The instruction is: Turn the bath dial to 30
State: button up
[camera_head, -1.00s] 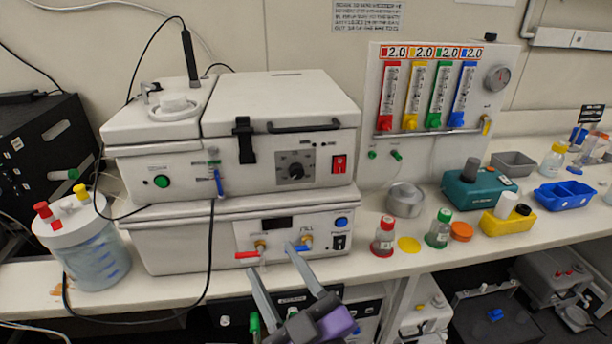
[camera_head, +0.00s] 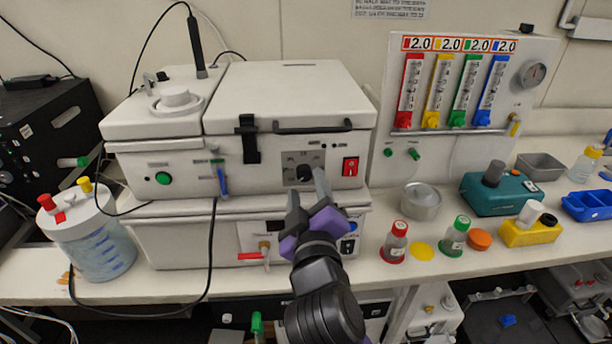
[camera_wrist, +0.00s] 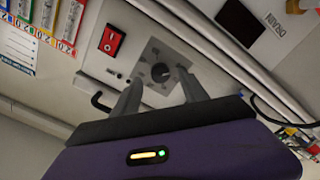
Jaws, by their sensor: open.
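The bath dial is a black knob (camera_head: 304,173) on a grey square plate on the front of the upper white bath unit (camera_head: 290,97). The wrist view shows the knob (camera_wrist: 161,72) on its plate, beyond and between my two fingertips. My gripper (camera_head: 307,190) is open, with its grey fingers pointing up at the dial. In the wrist view, my gripper (camera_wrist: 160,88) holds nothing, and the fingers look apart from the knob. The numbers on the plate are too small to read, so the dial's setting cannot be told.
A red switch (camera_head: 350,166) sits right of the dial. A black lid handle (camera_head: 313,126) juts out above it, and a black latch (camera_head: 248,138) is to the left. Red-handled tap (camera_head: 264,252) is below. Bottles stand on the bench at right.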

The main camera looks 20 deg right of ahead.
aim_at(304, 173)
jog(key=shift+x, duration=1.5)
jog(key=shift+s, duration=0.1)
jog(key=shift+c, duration=0.3)
grip_shut()
jog(key=shift+f, duration=0.1)
